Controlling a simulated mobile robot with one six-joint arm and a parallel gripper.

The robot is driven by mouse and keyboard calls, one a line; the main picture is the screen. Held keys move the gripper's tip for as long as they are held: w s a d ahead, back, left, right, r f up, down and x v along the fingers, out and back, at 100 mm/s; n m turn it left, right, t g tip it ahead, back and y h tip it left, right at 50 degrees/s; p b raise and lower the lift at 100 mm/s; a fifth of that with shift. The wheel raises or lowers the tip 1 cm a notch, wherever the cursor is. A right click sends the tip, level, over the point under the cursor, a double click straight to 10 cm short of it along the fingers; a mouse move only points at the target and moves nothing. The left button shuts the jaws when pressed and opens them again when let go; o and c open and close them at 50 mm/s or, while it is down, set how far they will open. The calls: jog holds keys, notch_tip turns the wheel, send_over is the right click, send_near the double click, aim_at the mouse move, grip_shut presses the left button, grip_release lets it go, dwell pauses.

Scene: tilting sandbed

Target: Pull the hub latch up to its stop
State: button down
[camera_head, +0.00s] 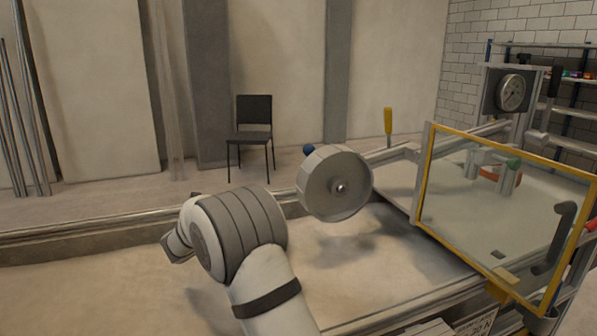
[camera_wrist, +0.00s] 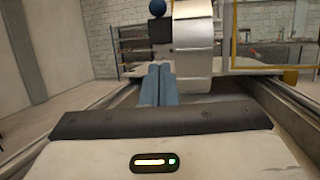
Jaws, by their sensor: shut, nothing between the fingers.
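A pale grey drum wheel (camera_head: 318,193) with a bolt at its hub stands over the sandbed in the head view. A blue ball knob (camera_head: 308,150) shows just behind its upper left rim. In the wrist view the knob (camera_wrist: 157,8) is at the top edge, above a dark block (camera_wrist: 161,52) left of the drum (camera_wrist: 193,45). I cannot tell for sure which part is the hub latch. My gripper (camera_wrist: 160,68) has its two blue-grey fingers shut together, empty, pointing at the dark block below the knob. I cannot tell whether they touch it.
A yellow-framed clear panel (camera_head: 424,178) stands at right, with a dark handle (camera_head: 563,235). A yellow handle (camera_head: 388,121) rises behind the bed. A gauge (camera_head: 511,92) is at the upper right. The bed's metal rail (camera_head: 120,217) runs along the left. A chair (camera_head: 252,125) stands far back.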

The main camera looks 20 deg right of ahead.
send_near(304, 150)
jog(key=d+f, duration=0.4)
jog(key=d, duration=0.1)
jog(key=shift+w+d+r+b, duration=0.2)
jog(key=shift+d+r, duration=0.15)
jog(key=shift+r, duration=0.25)
jog(key=shift+w+d+r+b, duration=0.25)
jog(key=shift+d+r, duration=0.15)
jog(key=shift+r, duration=0.2)
jog(key=shift+w+d+r+b, duration=0.2)
jog(key=shift+d+r, duration=0.15)
jog(key=shift+r, duration=0.2)
jog(key=r+p, duration=0.1)
jog(key=p, duration=0.1)
jog(key=r+p, duration=0.1)
jog(key=shift+a+r, duration=0.25)
jog(key=shift+r, duration=0.1)
